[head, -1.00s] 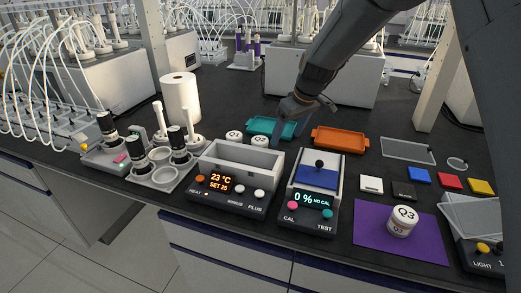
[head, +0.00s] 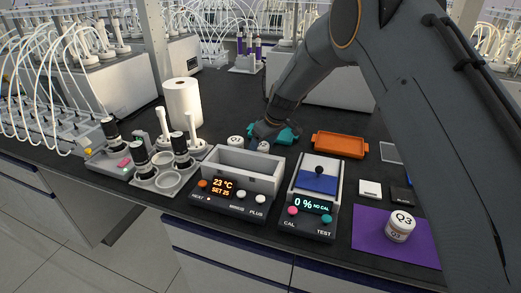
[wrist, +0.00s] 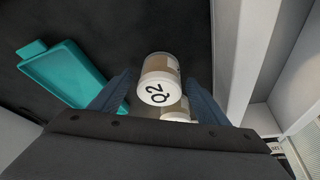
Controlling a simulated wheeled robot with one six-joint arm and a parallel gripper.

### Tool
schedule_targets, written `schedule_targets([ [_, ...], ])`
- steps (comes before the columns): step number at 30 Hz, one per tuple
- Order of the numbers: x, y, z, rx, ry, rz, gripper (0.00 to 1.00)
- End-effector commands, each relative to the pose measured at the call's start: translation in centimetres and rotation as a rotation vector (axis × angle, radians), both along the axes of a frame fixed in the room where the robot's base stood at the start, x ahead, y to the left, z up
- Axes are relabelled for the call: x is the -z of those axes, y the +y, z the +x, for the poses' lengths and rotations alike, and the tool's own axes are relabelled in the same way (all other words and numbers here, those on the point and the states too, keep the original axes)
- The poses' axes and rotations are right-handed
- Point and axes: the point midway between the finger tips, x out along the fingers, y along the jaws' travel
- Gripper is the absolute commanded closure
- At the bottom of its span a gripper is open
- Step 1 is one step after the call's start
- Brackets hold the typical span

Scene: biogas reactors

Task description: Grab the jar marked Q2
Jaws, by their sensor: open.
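The jar marked Q2 (wrist: 158,82), white-lidded with a brownish body, lies between my two fingers in the wrist view, its label readable on the lid. In the head view the Q2 jar (head: 264,147) is mostly hidden by my gripper (head: 265,138), just behind the grey heater box. In the wrist view my gripper (wrist: 160,95) is open, with blue fingers on either side of the jar; contact cannot be told. A second white-lidded jar (wrist: 177,115) is partly hidden behind my gripper body. In the head view a jar (head: 236,141) stands left of Q2.
The teal tray (wrist: 62,72) lies beside the jars, and the heater box (head: 240,172) stands close in front of them. An orange tray (head: 340,145) lies to the right. The jar marked Q3 (head: 400,227) stands on a purple mat (head: 370,238). A paper roll (head: 183,103) stands left.

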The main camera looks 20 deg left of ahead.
Motion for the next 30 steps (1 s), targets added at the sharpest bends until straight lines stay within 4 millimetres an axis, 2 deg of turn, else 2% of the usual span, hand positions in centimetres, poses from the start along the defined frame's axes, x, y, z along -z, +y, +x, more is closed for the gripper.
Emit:
schedule_targets([
  [10, 0.7, 0.2, 0.12, 0.0, 0.0, 0.0, 0.31],
  [19, 0.67, 0.2, 0.12, 0.0, 0.0, 0.0, 0.79],
  [30, 0.07, 0.24, 0.19, 0.0, -0.002, 0.001, 0.79],
])
